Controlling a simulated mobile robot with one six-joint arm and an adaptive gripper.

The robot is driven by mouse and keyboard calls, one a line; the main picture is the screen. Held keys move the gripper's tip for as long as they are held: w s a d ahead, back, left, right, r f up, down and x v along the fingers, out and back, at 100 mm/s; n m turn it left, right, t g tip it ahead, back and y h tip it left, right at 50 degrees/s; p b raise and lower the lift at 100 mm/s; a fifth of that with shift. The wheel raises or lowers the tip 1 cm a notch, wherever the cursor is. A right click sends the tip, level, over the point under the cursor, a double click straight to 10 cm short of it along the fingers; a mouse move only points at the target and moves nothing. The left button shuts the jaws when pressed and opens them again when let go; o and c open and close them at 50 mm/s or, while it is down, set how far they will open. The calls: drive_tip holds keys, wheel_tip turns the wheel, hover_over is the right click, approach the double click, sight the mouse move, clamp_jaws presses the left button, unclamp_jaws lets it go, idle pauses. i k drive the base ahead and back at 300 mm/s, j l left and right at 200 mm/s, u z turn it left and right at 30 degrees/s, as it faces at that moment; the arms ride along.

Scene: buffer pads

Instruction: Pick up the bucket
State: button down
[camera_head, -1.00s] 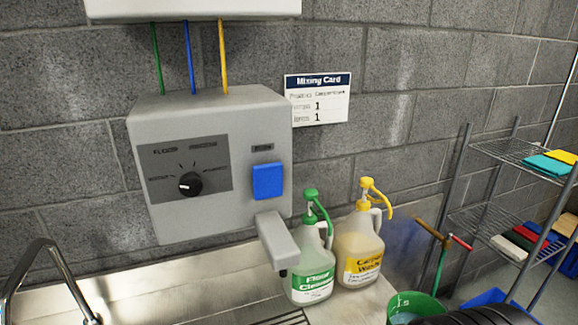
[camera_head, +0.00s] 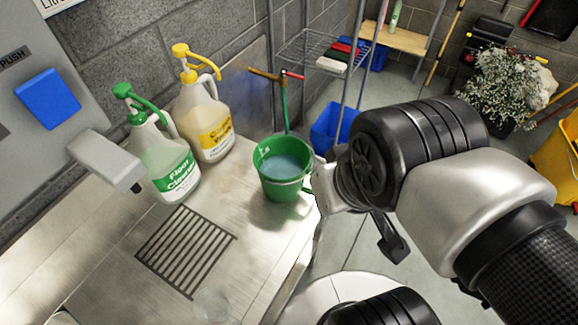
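A green bucket (camera_head: 268,186) stands upright on the steel counter near its right edge, with bluish liquid inside. My arm comes in from the right, and its wrist end is just right of the bucket. My gripper (camera_head: 391,240) is partly hidden behind the arm; a dark finger-like part hangs below the wrist, beyond the counter edge. I cannot tell whether it is open or shut, or whether any part of the arm touches the bucket's right side.
A green-pump jug (camera_head: 172,172) and a yellow-pump jug (camera_head: 212,128) stand left of the bucket. A dispenser spout (camera_head: 105,160) juts out at left. A drain grate (camera_head: 186,250) lies in the counter (camera_head: 110,270). A blue bin (camera_head: 330,128) and wire shelf (camera_head: 308,50) are behind.

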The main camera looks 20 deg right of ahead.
sight(282, 161)
drive_tip(key=i+l, duration=0.1)
drive_tip(key=l, duration=0.25)
drive_tip(key=i+l, duration=0.1)
drive_tip(key=l, duration=0.25)
drive_tip(key=i+l, duration=0.1)
drive_tip(key=l, duration=0.25)
drive_tip(key=u, duration=1.9)
